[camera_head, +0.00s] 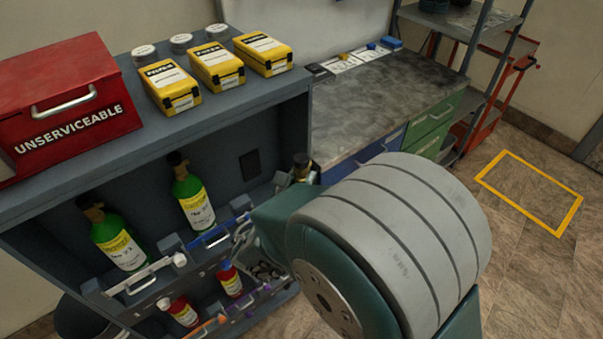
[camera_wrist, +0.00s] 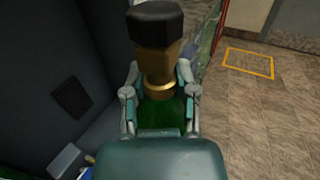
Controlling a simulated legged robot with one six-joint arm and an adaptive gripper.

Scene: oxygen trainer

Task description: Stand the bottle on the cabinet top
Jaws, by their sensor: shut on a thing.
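My gripper (camera_wrist: 160,105) is shut on a green bottle (camera_wrist: 172,126) with a brass neck and black cap. In the head view the bottle's dark cap (camera_head: 301,161) shows just left of my arm, at the right end of the cabinet's upper bay. My arm hides most of the bottle there, and its base is hidden in both views. The bottle looks about upright. The cabinet top (camera_head: 232,96) is a grey surface above and to the left of my gripper. I cannot tell whether the bottle touches its rack.
On the cabinet top stand a red "UNSERVICEABLE" box (camera_head: 70,100), several yellow cases (camera_head: 218,66) and several small round tins (camera_head: 181,43). Green bottles (camera_head: 192,200) and red bottles (camera_head: 231,279) stand in the racks below. A workbench (camera_head: 390,95) adjoins at right. A yellow floor outline (camera_head: 530,188) encloses bare floor.

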